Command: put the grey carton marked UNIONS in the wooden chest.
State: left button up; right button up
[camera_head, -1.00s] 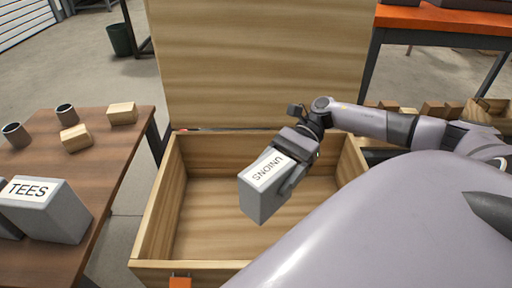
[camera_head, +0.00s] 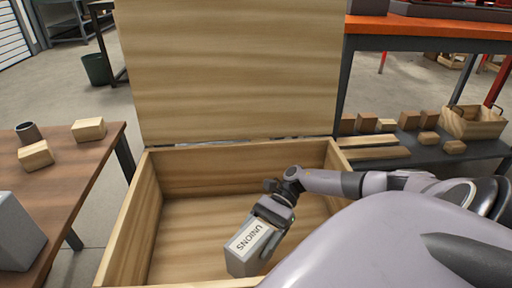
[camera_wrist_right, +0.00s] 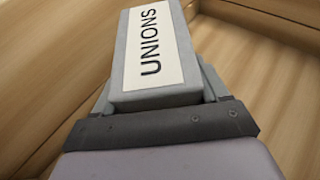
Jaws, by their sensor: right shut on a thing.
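The grey carton marked UNIONS (camera_head: 247,246) is held in my right gripper (camera_head: 262,228), which is shut on it. The carton is tilted, with its white label facing up. It shows in the right wrist view (camera_wrist_right: 150,55) between the fingers, with wooden walls around it. The wooden chest (camera_head: 128,232) stands open, its lid (camera_head: 228,70) raised at the back. The carton and gripper are over the chest's interior, low between its walls. I cannot tell whether the carton touches the chest floor. My left gripper is not in view.
A brown table (camera_head: 75,172) on the left holds a grey carton (camera_head: 15,232), wooden blocks (camera_head: 88,129) and a grey cup-like cylinder (camera_head: 28,133). On the right, a dark shelf (camera_head: 400,160) holds several wooden blocks and a wooden crate (camera_head: 474,124). The chest's left interior is clear.

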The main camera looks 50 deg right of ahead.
notch_tip(320, 180, down, 4)
jog(key=shift+w+f+b, duration=0.1)
jog(key=shift+b, duration=0.8)
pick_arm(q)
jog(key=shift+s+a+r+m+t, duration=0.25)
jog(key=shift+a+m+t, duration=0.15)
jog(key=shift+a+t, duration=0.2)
pick_arm(e)
jog(key=shift+f, duration=0.25)
jog(key=o, duration=1.4)
jog(key=shift+f, duration=0.2)
jog(key=shift+r, duration=0.1)
jog(key=shift+d+r, duration=0.15)
jog(key=shift+d, duration=0.15)
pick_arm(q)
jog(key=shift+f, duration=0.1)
pick_arm(e)
jog(key=v, duration=1.1)
jog(key=shift+d+r, duration=0.15)
